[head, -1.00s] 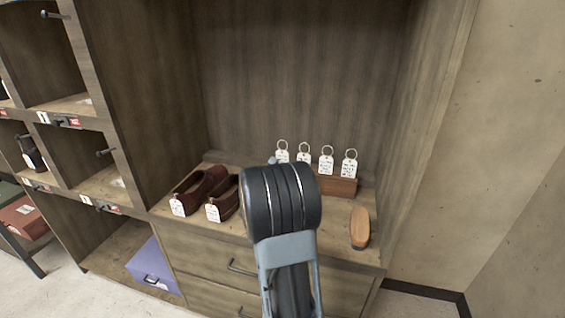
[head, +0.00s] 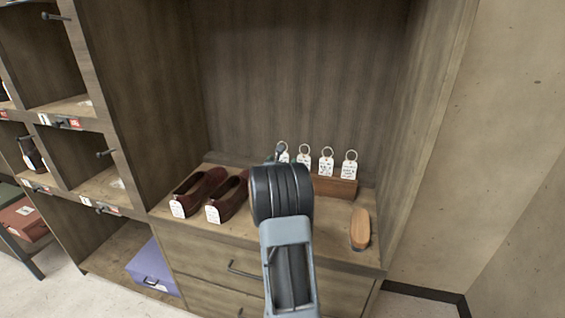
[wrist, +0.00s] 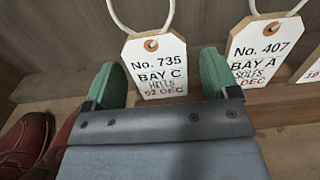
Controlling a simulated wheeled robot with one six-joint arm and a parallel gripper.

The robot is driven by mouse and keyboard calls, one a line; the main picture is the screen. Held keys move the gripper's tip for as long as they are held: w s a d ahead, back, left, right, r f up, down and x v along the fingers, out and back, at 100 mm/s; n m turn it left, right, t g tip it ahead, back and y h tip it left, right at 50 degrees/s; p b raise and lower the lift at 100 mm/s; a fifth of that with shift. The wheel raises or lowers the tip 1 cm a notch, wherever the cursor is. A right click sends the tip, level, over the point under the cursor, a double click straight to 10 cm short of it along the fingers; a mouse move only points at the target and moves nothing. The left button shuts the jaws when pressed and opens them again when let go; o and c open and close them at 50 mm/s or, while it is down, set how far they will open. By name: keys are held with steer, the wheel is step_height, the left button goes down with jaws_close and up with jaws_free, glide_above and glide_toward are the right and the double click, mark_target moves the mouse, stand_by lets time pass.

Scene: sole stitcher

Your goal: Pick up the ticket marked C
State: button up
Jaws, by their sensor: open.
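The ticket marked BAY C (wrist: 155,62), a white tag numbered 735 with a ring through its top, hangs upright in the wrist view. My gripper (wrist: 160,78) is open, with one green fingertip on each side of this tag in the picture. Nothing is gripped, and I cannot tell how far the tips are in depth from the tag. In the head view the leftmost tag (head: 285,155) is partly hidden behind my wrist, and a bit of green fingertip shows beside it.
The BAY A tag (wrist: 263,52) hangs close to the right of the right finger. More tags (head: 326,161) stand along a wooden block (head: 335,187). Brown shoes (head: 230,195) with labels lie to the left. A brush (head: 360,228) lies to the right. The cubby walls enclose both sides.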

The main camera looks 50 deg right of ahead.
steer(key=shift+c, duration=0.2)
steer(key=c, duration=1)
steer(key=shift+o, duration=0.2)
